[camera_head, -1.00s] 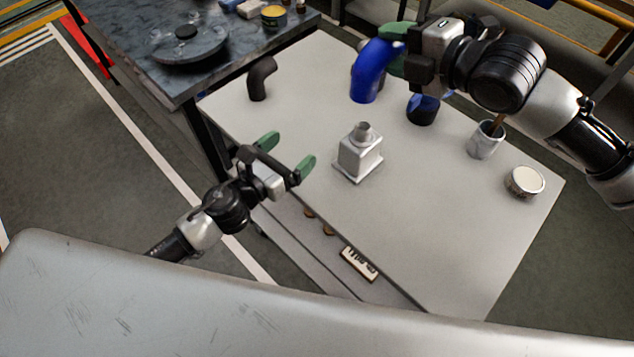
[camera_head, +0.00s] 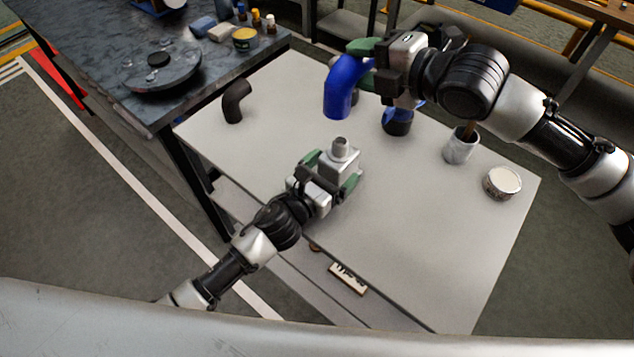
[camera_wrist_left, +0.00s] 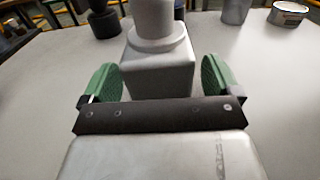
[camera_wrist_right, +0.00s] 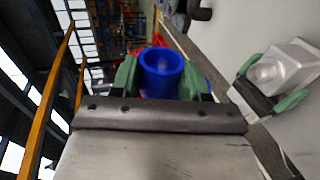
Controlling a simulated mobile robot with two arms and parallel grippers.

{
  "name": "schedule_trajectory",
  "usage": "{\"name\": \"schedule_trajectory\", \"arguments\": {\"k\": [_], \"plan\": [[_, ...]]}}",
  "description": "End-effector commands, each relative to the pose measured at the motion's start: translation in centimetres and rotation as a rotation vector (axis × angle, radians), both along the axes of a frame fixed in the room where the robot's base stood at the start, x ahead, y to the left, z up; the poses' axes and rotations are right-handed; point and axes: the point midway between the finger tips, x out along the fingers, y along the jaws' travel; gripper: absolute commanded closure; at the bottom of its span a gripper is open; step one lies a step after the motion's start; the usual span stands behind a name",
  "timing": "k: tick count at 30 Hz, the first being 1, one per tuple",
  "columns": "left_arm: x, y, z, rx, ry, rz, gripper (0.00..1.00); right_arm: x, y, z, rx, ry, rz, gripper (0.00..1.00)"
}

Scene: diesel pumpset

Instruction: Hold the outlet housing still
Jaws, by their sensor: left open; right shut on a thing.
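The outlet housing (camera_head: 341,160) is a silver block with a round neck on top, upright on the white table. My left gripper (camera_head: 333,172) is open, with its green fingers on either side of the housing. In the left wrist view the housing (camera_wrist_left: 158,68) stands between the two fingers (camera_wrist_left: 160,88), with a gap visible at each side. My right gripper (camera_head: 368,60) is shut on a blue elbow pipe (camera_head: 340,90), held above the table. In the right wrist view the pipe's round open end (camera_wrist_right: 161,72) shows between the fingers.
A black elbow (camera_head: 235,101) stands at the table's far left. A dark cup with blue (camera_head: 397,122), a grey cup holding a brush (camera_head: 460,147) and a white-topped tin (camera_head: 502,183) stand at the right. The white table's (camera_head: 420,240) front right is clear.

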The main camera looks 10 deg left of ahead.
Motion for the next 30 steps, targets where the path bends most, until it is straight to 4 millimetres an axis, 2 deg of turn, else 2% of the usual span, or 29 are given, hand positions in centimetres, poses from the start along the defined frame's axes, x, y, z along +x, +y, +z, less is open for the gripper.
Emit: {"name": "schedule_trajectory", "arguments": {"k": [6, 15, 29, 30], "plan": [[1.29, -0.91, 0.01, 0.0, 0.0, -0.001, 0.08, -0.01, 0.01, 0.02, 0.001, -0.001, 0.0, 0.83], [1.41, -0.97, 0.0, 0.0, 0.0, 0.0, 0.1, 0.0, 0.01, 0.03, 0.001, -0.001, 0.0, 0.83], [1.39, -0.94, 0.0, 0.0, 0.0, 0.0, 0.8, 0.0, 0.01, 0.03, 0.001, -0.001, 0.0, 0.83], [1.39, -0.94, 0.0, 0.0, 0.0, 0.0, 0.34, 0.0, 0.01, 0.03, 0.001, -0.001, 0.0, 0.83]]}}
